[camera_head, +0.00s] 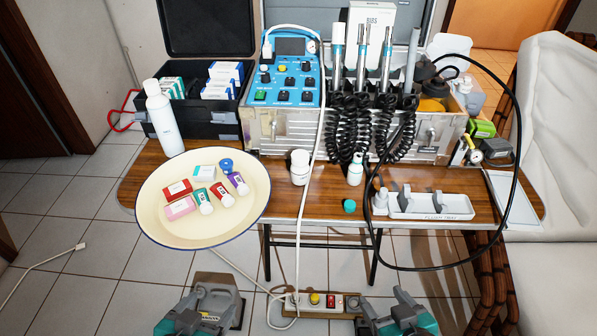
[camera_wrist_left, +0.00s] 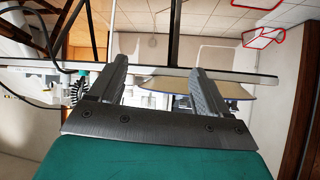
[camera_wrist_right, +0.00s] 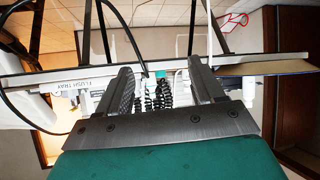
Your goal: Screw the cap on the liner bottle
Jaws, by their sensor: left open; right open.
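A small white bottle (camera_head: 355,168) with a narrow neck stands upright near the middle of the table; it looks uncapped and may be the liner bottle. A teal cap (camera_head: 349,206) lies apart from it, close to the table's front edge. Its lettering is too small to read. My left gripper (camera_head: 207,292) is low in front of the table, below the basin; its open, empty jaws show in the left wrist view (camera_wrist_left: 160,80). My right gripper (camera_head: 399,300) is also low in front of the table, with open, empty jaws in the right wrist view (camera_wrist_right: 160,78).
A cream basin (camera_head: 150,207) with small boxes and bottles overhangs the table's front left. A larger white bottle (camera_head: 300,168) stands left of the small one. A white flush tray (camera_head: 458,207) lies at right, within a black hose loop (camera_head: 518,130). A white cable (camera_head: 314,130) crosses the table.

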